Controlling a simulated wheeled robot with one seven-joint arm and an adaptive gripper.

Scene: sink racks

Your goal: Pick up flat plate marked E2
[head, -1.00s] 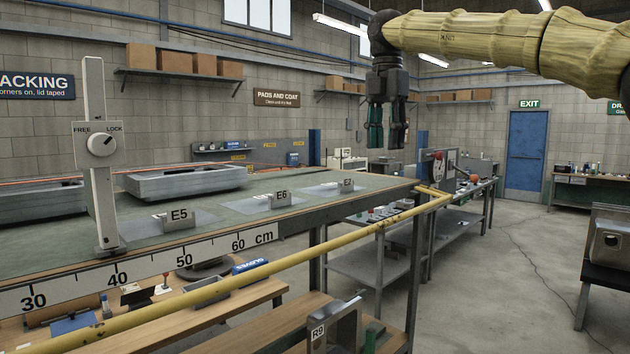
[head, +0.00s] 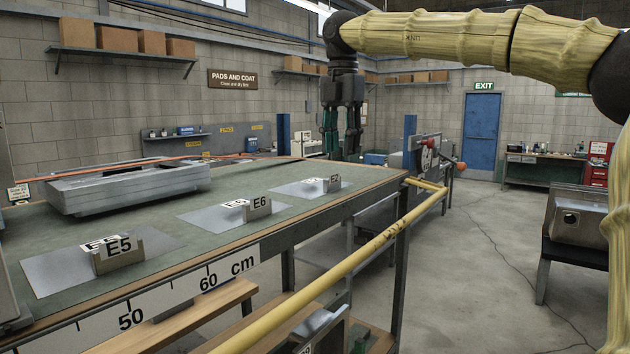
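Three flat grey plates lie in a row on the green bench top, each with a small upright marker block. The near plate (head: 58,272) is by the block marked E5 (head: 118,250), and the middle plate (head: 212,220) by the block marked E6 (head: 258,204). The far plate (head: 292,189) has a block (head: 333,183) whose mark is too small to read surely; it looks like E7. I see no plate clearly marked E2. My gripper (head: 341,148) hangs fingers down, open and empty, appearing above and beyond the far plate in the picture.
A grey tray-like fixture (head: 130,185) sits at the back left of the bench (head: 370,190). A yellow rail (head: 340,270) runs along the bench's front. A metal unit on a stand (head: 578,215) is at the right. The floor between is clear.

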